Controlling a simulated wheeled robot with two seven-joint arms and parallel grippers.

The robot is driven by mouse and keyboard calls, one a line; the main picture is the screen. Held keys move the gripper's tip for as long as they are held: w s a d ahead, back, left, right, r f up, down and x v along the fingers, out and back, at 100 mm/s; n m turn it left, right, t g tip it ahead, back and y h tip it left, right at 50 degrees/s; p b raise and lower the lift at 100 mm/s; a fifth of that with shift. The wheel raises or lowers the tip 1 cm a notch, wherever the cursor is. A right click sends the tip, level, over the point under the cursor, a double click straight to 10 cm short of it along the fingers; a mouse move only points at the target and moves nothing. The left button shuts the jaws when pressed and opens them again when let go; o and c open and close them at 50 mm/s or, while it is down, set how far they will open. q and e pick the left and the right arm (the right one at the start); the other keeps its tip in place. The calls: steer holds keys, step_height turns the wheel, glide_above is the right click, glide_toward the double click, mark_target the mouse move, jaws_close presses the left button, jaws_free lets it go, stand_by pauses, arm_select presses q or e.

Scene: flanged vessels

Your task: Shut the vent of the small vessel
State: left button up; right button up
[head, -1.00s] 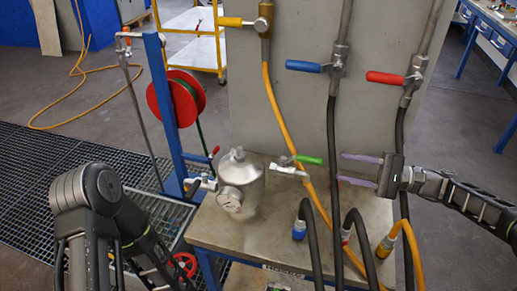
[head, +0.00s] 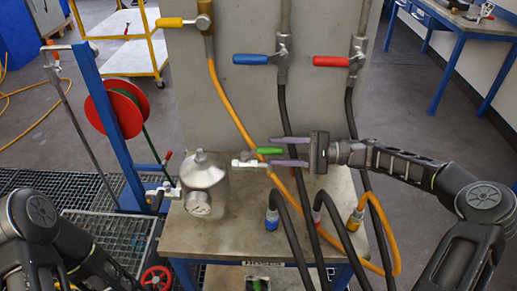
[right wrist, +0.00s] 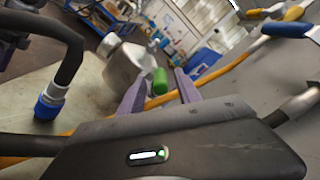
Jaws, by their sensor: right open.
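The small vessel (head: 203,178) is a silver, domed pot with a round gauge (head: 198,203) on its front, standing on the left of the metal table; it also shows blurred in the right wrist view (right wrist: 124,66). Its vent valve (head: 245,163) sticks out to the right and carries a green lever (head: 269,151) pointing right. My right gripper (head: 272,151) is open, its purple fingers above and below the lever. In the right wrist view the lever's green end (right wrist: 160,81) sits between the fingertips, with visible gaps. My left gripper is out of view.
Behind stands a grey panel with yellow (head: 170,22), blue (head: 251,59) and red (head: 331,61) valve levers. Several hoses rise from the table (head: 240,240) near my right gripper. A red hose reel (head: 118,108) stands at left.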

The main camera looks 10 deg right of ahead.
mark_target(259, 148)
steer(key=p+x, duration=0.1)
steer(key=x, duration=0.4)
steer(key=shift+w+a, duration=0.1)
steer(key=shift+a, duration=0.2)
steer(key=shift+r, duration=0.1)
steer(key=c, duration=0.9)
steer(key=shift+r, duration=0.1)
jaws_close()
